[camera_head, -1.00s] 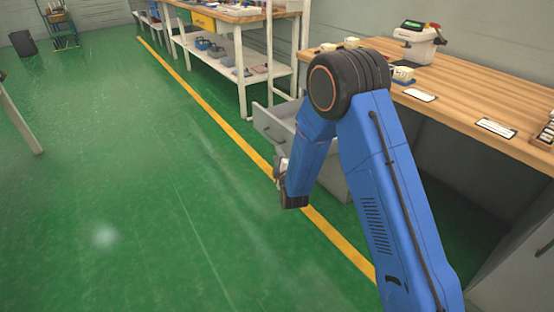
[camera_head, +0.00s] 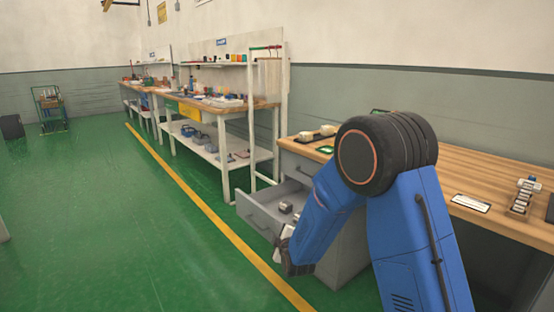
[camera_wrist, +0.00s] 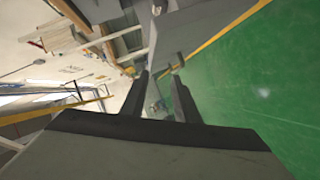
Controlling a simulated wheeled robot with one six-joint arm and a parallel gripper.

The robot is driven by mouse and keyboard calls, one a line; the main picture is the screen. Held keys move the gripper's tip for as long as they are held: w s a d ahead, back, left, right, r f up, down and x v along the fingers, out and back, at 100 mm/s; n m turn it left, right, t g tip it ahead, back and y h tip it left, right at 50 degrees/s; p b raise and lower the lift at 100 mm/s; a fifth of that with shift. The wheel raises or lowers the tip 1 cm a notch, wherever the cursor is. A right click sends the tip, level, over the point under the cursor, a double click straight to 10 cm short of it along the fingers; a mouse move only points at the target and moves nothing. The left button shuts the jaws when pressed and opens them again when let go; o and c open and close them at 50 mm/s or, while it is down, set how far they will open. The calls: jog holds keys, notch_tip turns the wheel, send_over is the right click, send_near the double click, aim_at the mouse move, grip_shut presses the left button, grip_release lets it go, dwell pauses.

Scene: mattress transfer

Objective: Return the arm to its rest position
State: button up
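My blue arm (camera_head: 405,230) rises from the bottom right of the head view and bends at a large black joint. Its forearm slopes down to the left. My gripper (camera_head: 288,258) hangs at its end, in front of the open grey drawer, and is partly hidden there. In the wrist view my gripper (camera_wrist: 160,88) shows two dark fingers with a gap between them. I see nothing held between them.
The pulled-out drawer (camera_head: 258,218) under the wooden workbench (camera_head: 475,170) holds small metal parts (camera_head: 286,207). Shelved benches (camera_head: 205,100) line the wall beyond.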

jog(key=s+d+r+m+g+h, duration=0.2)
jog(key=s+d+r+m+g, duration=0.45)
jog(key=s+d+r, duration=0.95)
jog(key=s+d+m+g, duration=0.1)
jog(key=s+d+m, duration=0.2)
jog(key=s, duration=0.8)
jog(key=s+d+m+g+h, duration=0.1)
jog(key=s+d+m, duration=0.2)
jog(key=s, duration=0.9)
jog(key=s+d+m+g+h, duration=0.1)
jog(key=s+d+m, duration=0.2)
jog(key=s+d, duration=0.4)
jog(key=s, duration=0.4)
jog(key=shift+s+d, duration=0.15)
jog(key=shift+d, duration=0.1)
jog(key=shift+f+m, duration=0.1)
jog(key=shift+m, duration=0.15)
